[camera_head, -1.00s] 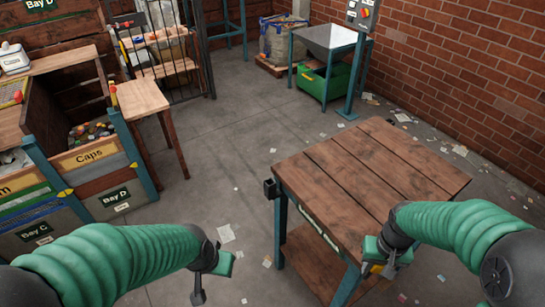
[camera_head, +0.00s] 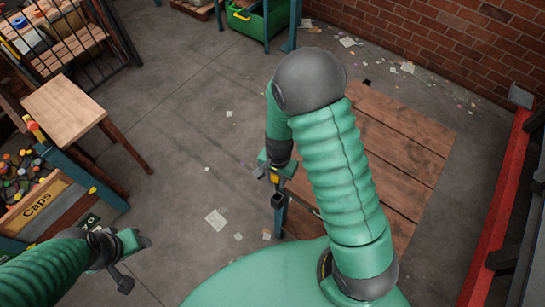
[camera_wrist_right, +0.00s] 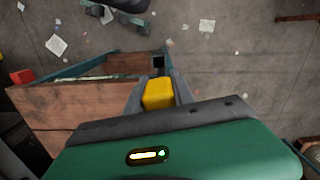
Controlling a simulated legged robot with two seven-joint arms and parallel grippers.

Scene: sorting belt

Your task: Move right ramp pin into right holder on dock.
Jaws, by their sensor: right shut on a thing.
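My right gripper (camera_head: 273,178) is shut on the pin, whose yellow top (camera_wrist_right: 158,93) shows between the fingers in the wrist view. The pin's lower part is hidden. A dark square holder (camera_head: 278,200) sits at the left corner of the wooden dock table (camera_head: 400,150). In the head view it is just below the gripper; in the wrist view the holder (camera_wrist_right: 158,62) lies just beyond the yellow top. The gap between pin and holder is unclear. My left gripper (camera_head: 130,262) is at the lower left, away from the table; its jaws cannot be read.
A small wooden ramp table (camera_head: 65,105) stands at the left, with a red and yellow piece (camera_head: 37,131) at its edge. A Caps bin (camera_head: 40,205) is below it. A red rail (camera_head: 495,210) runs at the right. Floor between is mostly open, with paper scraps.

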